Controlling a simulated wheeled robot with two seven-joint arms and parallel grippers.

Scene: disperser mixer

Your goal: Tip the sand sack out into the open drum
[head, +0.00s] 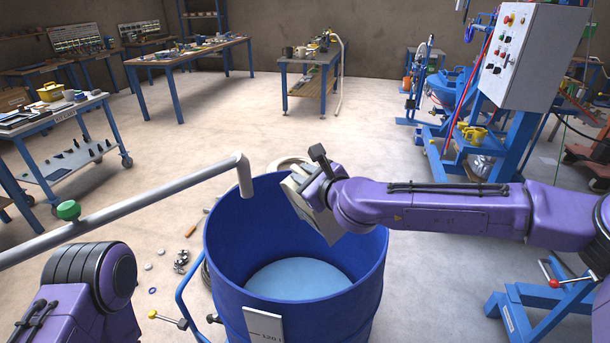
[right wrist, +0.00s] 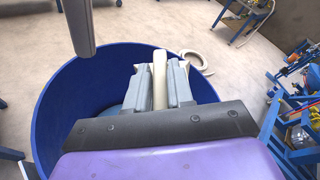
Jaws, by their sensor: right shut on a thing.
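The open blue drum (head: 225,290) stands in front of me, with a flat light blue surface low inside it. In the right wrist view the gripper's grey fingers (right wrist: 161,84) clamp a cream edge of the sack (right wrist: 160,68), with the drum (right wrist: 65,95) below. The sack's mouth and any sand flow are not visible. My left arm shows at lower left; its gripper is out of view.
A grey pipe (head: 150,203) with a green knob (head: 68,210) ends over the drum's left rim. A pale hose coil (right wrist: 193,60) lies behind the drum. A control cabinet (head: 517,55) on a blue frame stands at right. Small parts litter the floor left of the drum.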

